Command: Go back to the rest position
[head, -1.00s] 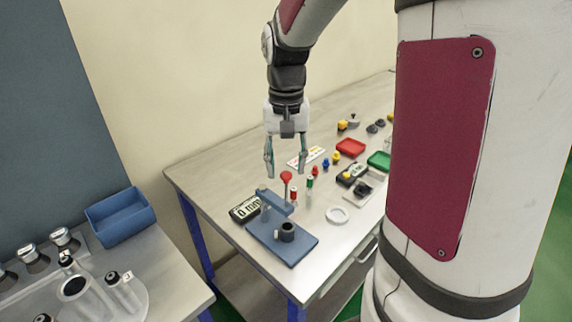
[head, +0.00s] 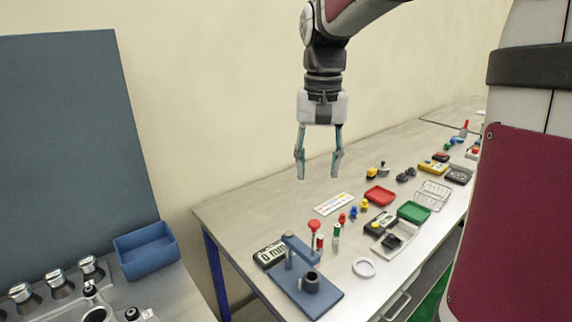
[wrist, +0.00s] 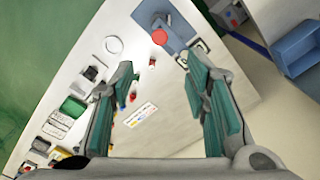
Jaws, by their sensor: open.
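My gripper (head: 318,172) hangs fingers-down in the air above the far part of the metal table (head: 240,212). Its two fingers are spread and nothing is between them. In the wrist view the open fingers (wrist: 165,105) frame the bare table top and a white label card (wrist: 141,115) far below. A blue press stand (head: 306,291) with a red knob (head: 313,225) and a dark round part stands at the table's near left corner. My gripper is well above it and touches nothing.
A digital gauge (head: 270,254), a white ring (head: 364,267), a red tray (head: 380,196) and a green tray (head: 413,212) lie on the table. A second bench at left holds a blue bin (head: 147,250) and several metal cylinders (head: 60,284). The air around my gripper is clear.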

